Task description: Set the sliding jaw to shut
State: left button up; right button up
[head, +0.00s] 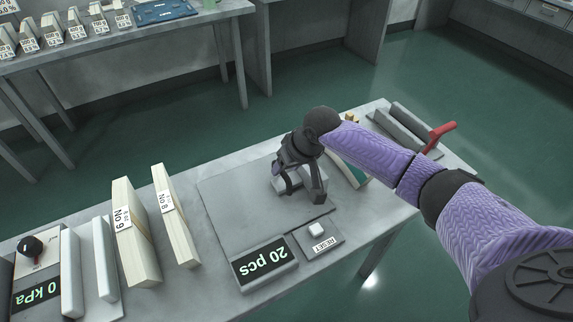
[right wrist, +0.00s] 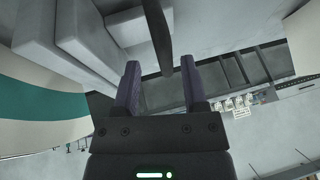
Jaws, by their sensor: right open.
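A grey fixture with two long parallel bars (head: 402,128) sits at the right end of the bench, with a red handle (head: 441,131) beside it. I take one of these bars to be the sliding jaw, but cannot tell which; a gap shows between them. My right gripper (head: 303,188) is open, pointing down over the grey counting plate, left of and apart from the fixture. Its two fingers also show in the right wrist view (right wrist: 160,85), apart, with a dark bar (right wrist: 157,35) beyond them. My left gripper is out of view.
A "20 pcs" display (head: 265,263) and a RESET box (head: 318,242) are at the plate's front. Blocks No 9 (head: 135,235) and No 8 (head: 176,215) stand left. A pressure panel (head: 38,285) is at far left. My right forearm crosses above the bench's right end.

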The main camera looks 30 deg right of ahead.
jog(key=p+v, duration=0.4)
jog(key=v, duration=0.6)
jog(key=shift+f, duration=0.1)
